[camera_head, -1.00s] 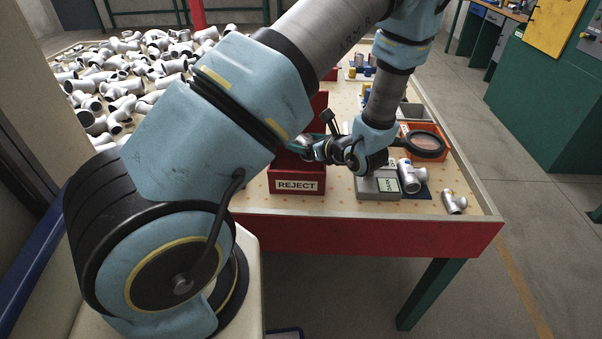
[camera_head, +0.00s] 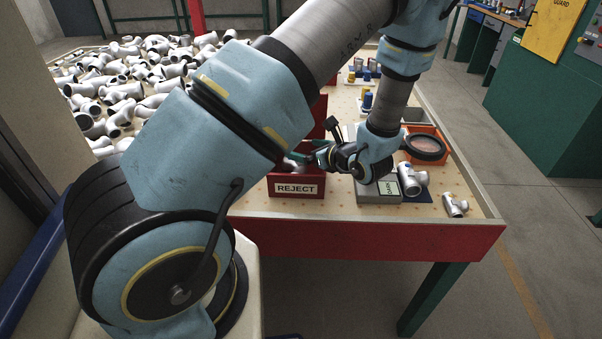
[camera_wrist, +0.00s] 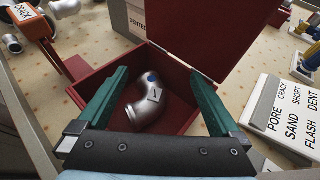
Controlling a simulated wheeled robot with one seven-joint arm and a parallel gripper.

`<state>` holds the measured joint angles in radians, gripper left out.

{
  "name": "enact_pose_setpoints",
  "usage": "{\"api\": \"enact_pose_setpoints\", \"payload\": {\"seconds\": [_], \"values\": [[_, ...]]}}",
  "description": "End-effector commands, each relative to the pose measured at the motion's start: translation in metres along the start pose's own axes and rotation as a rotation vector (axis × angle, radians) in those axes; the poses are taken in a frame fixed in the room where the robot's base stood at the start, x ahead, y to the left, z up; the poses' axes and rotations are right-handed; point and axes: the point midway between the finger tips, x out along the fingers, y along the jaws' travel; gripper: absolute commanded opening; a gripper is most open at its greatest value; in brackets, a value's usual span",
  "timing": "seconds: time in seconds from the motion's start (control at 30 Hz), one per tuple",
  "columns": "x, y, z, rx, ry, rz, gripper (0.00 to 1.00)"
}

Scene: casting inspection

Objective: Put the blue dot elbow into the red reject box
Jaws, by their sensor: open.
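My gripper (camera_wrist: 158,95) is open above the box, with one green finger on each side of the elbow in the picture. In the head view the reject box (camera_head: 297,188) stands near the table's front edge with a REJECT label. My gripper (camera_head: 308,156) is over it there, and the elbow is mostly hidden.
The box's raised red lid (camera_wrist: 200,35) stands at its back. A white defect sign (camera_wrist: 285,115) is at the right. In the head view a grey scale (camera_head: 378,190), a tee fitting (camera_head: 411,180) and a smaller fitting (camera_head: 455,205) are to the right. Many fittings (camera_head: 120,90) are piled at the left.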

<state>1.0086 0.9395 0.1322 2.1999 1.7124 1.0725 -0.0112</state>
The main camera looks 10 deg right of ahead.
Motion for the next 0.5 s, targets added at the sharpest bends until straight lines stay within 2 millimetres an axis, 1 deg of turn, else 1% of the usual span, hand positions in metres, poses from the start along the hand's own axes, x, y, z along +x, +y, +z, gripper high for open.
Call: {"api": "enact_pose_setpoints", "payload": {"seconds": [0.07, 0.3, 0.4, 0.5], "values": [[-0.014, -0.001, -0.003, -0.001, 0.0, -0.005, 1.0], [-0.062, -0.001, -0.002, -0.001, 0.0, -0.006, 1.0], [-0.077, -0.001, -0.001, -0.002, 0.0, -0.005, 1.0], [-0.088, -0.001, -0.001, 0.0, 0.0, -0.004, 1.0]]}}
